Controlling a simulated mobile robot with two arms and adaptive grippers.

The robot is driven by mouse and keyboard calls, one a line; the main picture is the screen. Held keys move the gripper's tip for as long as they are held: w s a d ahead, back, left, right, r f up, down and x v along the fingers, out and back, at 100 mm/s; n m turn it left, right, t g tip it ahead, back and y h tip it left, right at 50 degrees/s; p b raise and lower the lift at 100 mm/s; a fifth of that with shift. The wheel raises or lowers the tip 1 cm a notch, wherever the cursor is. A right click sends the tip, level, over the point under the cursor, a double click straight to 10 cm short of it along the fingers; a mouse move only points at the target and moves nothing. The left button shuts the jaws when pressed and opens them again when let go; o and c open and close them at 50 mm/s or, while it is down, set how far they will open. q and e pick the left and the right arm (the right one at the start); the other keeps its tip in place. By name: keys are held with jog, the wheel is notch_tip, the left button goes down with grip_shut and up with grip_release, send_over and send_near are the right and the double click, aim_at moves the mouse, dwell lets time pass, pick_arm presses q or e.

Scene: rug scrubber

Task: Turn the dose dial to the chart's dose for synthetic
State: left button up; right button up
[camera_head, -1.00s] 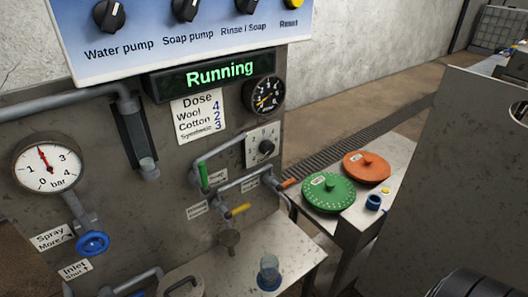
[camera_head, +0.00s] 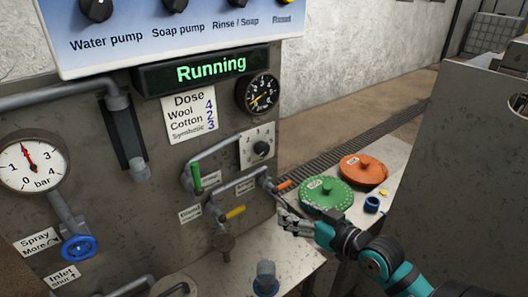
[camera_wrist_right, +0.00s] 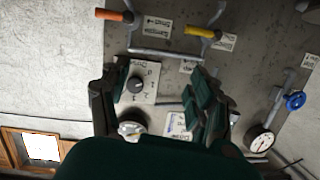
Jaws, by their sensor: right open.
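The dose dial is a black knob (camera_head: 261,149) on a white numbered plate on the machine's grey panel; its exact setting is too small to read. The dose chart (camera_head: 189,117) reads Wool 4, Cotton 2, Synthetic 3. My right gripper (camera_head: 286,215) is open and empty, below and right of the dial, apart from it. In the right wrist view the dial (camera_wrist_right: 135,86) appears between the open fingers (camera_wrist_right: 150,82), still some way beyond them. My left gripper is not in view.
Green (camera_head: 204,178) and yellow (camera_head: 233,212) levers and pipes are left of and below the dial. A round gauge (camera_head: 258,94) sits above it. Green (camera_head: 326,197) and orange (camera_head: 363,169) discs lie on a side table near my right arm. The display (camera_head: 207,70) reads Running.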

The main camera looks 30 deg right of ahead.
aim_at(265, 151)
jog(key=w+d+r+m+t, duration=0.1)
jog(key=w+d+r+t, duration=0.2)
jog(key=r, duration=0.4)
jog(key=shift+h, duration=0.3)
jog(key=w+p, duration=0.1)
jog(key=w, duration=0.4)
jog(key=w+p, duration=0.1)
jog(key=w, duration=0.4)
jog(key=w+p, duration=0.2)
jog(key=w, duration=0.3)
jog(key=shift+w+a+f, duration=0.1)
jog(key=shift+w+a, duration=0.05)
jog(key=shift+a, duration=0.2)
jog(key=c, duration=1.2)
